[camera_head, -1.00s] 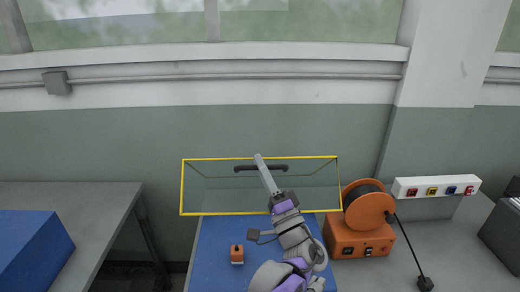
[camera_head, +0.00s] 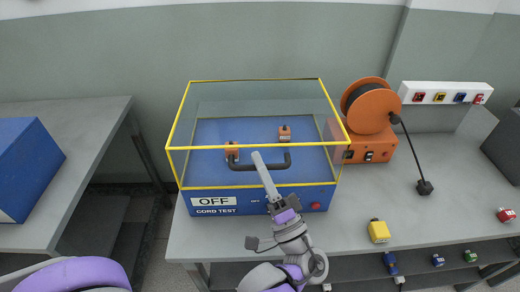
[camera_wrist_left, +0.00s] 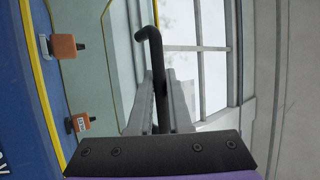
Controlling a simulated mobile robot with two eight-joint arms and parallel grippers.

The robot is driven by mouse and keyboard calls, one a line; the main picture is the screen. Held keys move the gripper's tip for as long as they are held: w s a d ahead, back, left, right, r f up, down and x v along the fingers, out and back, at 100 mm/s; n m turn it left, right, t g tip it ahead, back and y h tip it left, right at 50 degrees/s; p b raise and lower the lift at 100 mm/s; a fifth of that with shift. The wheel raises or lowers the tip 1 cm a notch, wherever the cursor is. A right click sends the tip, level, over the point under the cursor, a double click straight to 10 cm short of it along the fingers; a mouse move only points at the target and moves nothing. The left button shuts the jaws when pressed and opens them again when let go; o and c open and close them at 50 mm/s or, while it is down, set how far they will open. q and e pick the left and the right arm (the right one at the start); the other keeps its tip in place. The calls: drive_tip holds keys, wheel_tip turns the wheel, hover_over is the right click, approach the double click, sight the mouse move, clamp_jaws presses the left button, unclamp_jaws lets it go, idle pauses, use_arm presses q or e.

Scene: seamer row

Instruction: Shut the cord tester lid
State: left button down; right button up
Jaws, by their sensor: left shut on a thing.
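The cord tester is a blue box (camera_head: 260,201) marked "OFF" and "CORD TEST". Its clear lid (camera_head: 235,101) has yellow edges and sits low over the box. The lid's lower front edge lies along the box's front top edge; I cannot tell whether a small gap is left. My left gripper (camera_head: 258,160) is shut on the lid's black handle (camera_head: 277,164). In the left wrist view, the handle (camera_wrist_left: 155,58) passes between the fingers (camera_wrist_left: 160,105). Two orange blocks, one left (camera_head: 231,151) and one right (camera_head: 285,134), show through the lid. My right gripper is out of view.
An orange cord reel (camera_head: 366,112) stands right of the tester. A white strip with coloured sockets (camera_head: 443,94) is behind it. A black plug (camera_head: 424,187) and a yellow block (camera_head: 379,231) are on the grey bench. A blue box (camera_head: 28,168) stands on the left table.

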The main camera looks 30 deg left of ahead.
use_arm(q)
drive_tip(key=shift+s+d+f+b, duration=0.15)
drive_tip(key=shift+s+f, duration=0.05)
drive_tip(key=shift+f, duration=0.25)
drive_tip(key=shift+s+d+f+b, duration=0.15)
drive_tip(key=shift+s+f, duration=0.05)
drive_tip(key=shift+f, duration=0.25)
drive_tip(key=c, duration=1.1)
unclamp_jaws()
drive_tip(key=shift+w, duration=0.15)
drive_tip(key=b+v, duration=0.1)
drive_tip(key=v, duration=0.9)
drive_tip(key=shift+s+d+f+b, duration=0.15)
drive_tip(key=shift+s+d+b, duration=0.1)
drive_tip(key=shift+s+b, duration=0.05)
